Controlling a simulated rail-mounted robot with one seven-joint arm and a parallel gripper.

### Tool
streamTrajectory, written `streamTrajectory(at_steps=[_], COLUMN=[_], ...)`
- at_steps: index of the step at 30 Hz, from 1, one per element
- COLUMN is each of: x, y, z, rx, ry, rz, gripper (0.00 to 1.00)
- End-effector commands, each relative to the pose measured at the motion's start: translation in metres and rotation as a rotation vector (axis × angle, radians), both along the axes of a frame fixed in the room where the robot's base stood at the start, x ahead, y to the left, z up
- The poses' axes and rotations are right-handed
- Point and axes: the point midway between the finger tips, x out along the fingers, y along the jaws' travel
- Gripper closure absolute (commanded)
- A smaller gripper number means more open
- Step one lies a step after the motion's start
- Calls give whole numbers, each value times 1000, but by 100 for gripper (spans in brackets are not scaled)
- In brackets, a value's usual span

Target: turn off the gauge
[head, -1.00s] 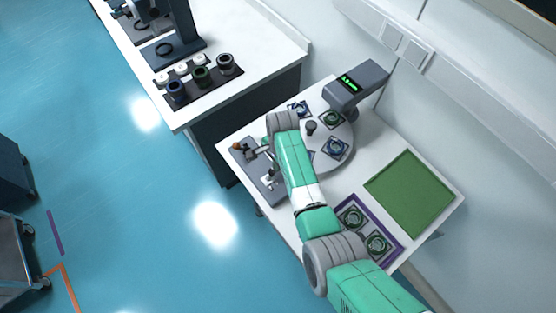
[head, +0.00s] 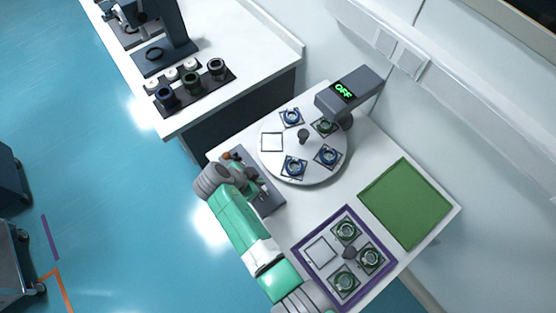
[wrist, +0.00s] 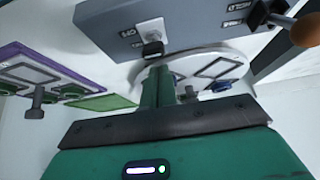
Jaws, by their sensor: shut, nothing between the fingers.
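The gauge (head: 362,88) is a dark grey head over the round turntable, and its green display reads OFF. A grey control box (head: 272,206) lies at the table's left edge. In the head view my arm hides part of the box.
The white turntable (head: 270,160) bears several fixtures with blue or green rings. A purple-rimmed tray (head: 346,208) with green-ringed parts stands at the front, a green mat (head: 405,203) at the right. A dark rack (head: 222,83) of lenses stands on the neighbouring bench.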

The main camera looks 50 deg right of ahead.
Motion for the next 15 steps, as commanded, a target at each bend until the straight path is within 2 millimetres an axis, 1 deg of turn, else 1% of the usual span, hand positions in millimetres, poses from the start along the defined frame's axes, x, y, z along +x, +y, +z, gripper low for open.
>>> streamTrajectory(at_steps=[7, 15], x=[0, 0], y=[-1, -2], z=[4, 18], rx=[3, 4], ry=[-2, -3], rz=[-3, -4], gripper=[100, 100])
